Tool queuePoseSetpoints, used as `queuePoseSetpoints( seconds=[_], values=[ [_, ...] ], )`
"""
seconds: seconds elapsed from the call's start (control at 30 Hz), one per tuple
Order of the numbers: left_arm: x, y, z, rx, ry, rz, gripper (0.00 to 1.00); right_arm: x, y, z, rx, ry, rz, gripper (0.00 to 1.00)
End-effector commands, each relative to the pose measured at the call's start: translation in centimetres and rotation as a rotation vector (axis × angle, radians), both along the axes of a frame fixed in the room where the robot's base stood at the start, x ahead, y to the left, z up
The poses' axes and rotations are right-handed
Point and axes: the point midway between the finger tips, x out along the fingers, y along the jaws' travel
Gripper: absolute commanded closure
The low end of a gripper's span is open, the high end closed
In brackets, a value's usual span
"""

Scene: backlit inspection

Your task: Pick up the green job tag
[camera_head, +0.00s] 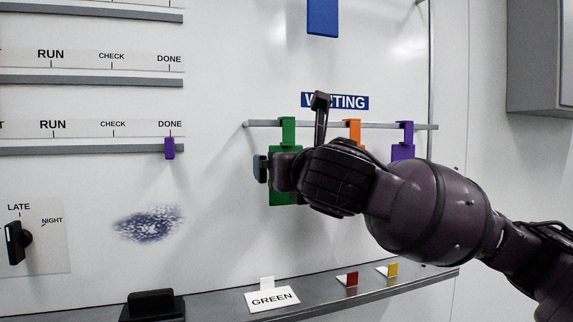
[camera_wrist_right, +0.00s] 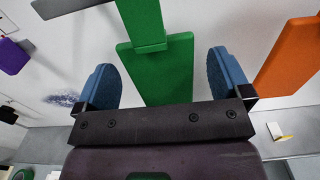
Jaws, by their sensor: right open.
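The green job tag (camera_head: 283,188) hangs from a rail below the WAITING label, partly hidden behind my right gripper (camera_head: 275,170). In the right wrist view the green tag (camera_wrist_right: 165,65) shows as a flat plate with a hook strip above. My right gripper (camera_wrist_right: 163,80) is open, its two blue pads to the left and right of the tag. Gaps show between the pads and the tag, so it is not gripped. My left gripper is in neither view.
An orange tag (camera_head: 353,130) and a purple tag (camera_head: 403,148) hang to the right on the same rail (camera_head: 260,124). A black eraser-like block (camera_head: 152,303) sits left.

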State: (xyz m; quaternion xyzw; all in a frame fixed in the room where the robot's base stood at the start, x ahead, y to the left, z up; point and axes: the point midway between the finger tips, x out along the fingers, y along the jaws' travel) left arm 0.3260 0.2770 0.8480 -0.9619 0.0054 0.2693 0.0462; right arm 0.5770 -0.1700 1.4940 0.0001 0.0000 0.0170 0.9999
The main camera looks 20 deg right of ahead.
Motion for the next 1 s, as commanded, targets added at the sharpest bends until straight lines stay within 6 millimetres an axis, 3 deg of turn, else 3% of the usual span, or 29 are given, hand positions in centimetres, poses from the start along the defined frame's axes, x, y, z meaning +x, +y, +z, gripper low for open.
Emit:
queuePoseSetpoints(
  seconds=[0.2, 0.5, 0.87, 1.0],
  values=[
    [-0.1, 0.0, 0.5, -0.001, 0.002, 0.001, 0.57, 2.5, 0.0, -0.2, 0.001, 0.001, -0.001, 0.04],
    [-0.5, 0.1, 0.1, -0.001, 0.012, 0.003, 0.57, 3.0, 0.0, -0.2, 0.0, -0.001, 0.0, 0.04],
    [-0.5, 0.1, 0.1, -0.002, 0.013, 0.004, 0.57, 2.9, 0.0, -0.2, 0.0, -0.001, 0.0, 0.57],
    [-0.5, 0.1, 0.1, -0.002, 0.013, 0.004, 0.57, 2.9, 0.0, -0.2, 0.0, -0.001, 0.0, 0.58]
  ],
)
